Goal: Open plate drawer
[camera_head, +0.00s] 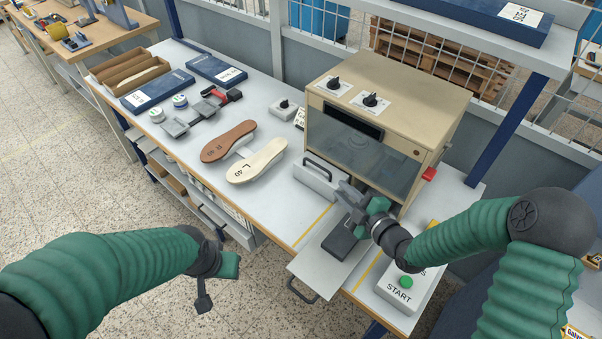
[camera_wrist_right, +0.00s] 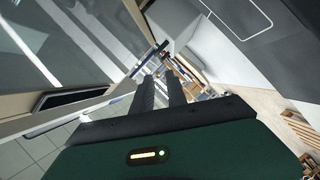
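The foil stamping machine (camera_head: 375,120) is a beige box with a glass front and two dark knobs. In front of it a flat grey plate drawer (camera_head: 315,268) sticks out past the table's front edge, with a dark bar handle (camera_head: 301,292) at its front. A dark block (camera_head: 343,243) rests on it. My right gripper (camera_head: 349,194) is before the machine's glass, above the drawer and apart from its handle. Its two fingers (camera_wrist_right: 160,90) show a narrow gap with nothing between them. My left gripper (camera_head: 204,298) hangs over the floor, left of the drawer; its fingers are unclear.
A grey block with a handle (camera_head: 318,178) stands left of my right gripper. A brown insole (camera_head: 228,142) and a cream insole (camera_head: 257,160) lie farther left. A START button box (camera_head: 405,285) is right of the drawer. The floor in front of the table is clear.

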